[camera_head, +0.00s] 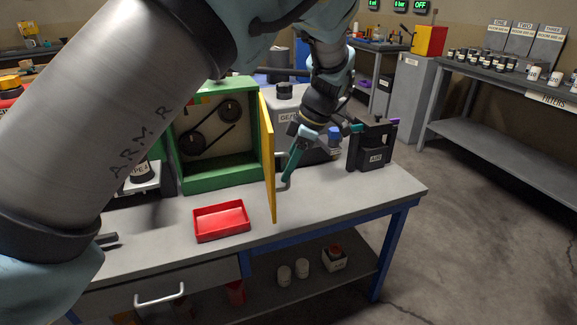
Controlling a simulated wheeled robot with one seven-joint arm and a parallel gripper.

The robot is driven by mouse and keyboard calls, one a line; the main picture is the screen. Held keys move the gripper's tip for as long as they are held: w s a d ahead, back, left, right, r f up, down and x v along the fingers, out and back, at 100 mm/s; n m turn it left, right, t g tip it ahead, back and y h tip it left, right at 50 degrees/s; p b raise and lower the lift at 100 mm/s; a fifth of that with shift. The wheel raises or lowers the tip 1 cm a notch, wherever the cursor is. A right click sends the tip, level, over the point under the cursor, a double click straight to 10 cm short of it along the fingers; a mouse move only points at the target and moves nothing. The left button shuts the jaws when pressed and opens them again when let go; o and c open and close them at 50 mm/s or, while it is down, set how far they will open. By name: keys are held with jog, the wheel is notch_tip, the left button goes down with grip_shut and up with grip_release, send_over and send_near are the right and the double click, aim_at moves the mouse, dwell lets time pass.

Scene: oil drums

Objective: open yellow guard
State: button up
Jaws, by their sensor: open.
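The yellow guard (267,155) is a thin door on the right side of a green box (218,182). It is swung out towards the front of the bench and seen nearly edge-on. The open box shows two dark pulleys and a belt inside. A grey bar handle (284,186) stands out on the right face of the guard. My gripper (291,175) comes down from above right, with its teal fingers beside the handle, to the right of the guard. It is open. I cannot tell whether the handle lies between the fingers or whether they touch it.
A red tray (221,221) sits on the grey bench (335,197) in front of the box, left of the guard's free edge. A black device (371,146) stands right of my gripper. A grey machine is partly hidden behind my arm. Bench space at front right is clear.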

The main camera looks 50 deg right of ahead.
jog(key=b+v, duration=0.2)
jog(key=v, duration=0.8)
jog(key=shift+s+r, duration=0.2)
jog(key=shift+r, duration=0.15)
jog(key=shift+d, duration=0.1)
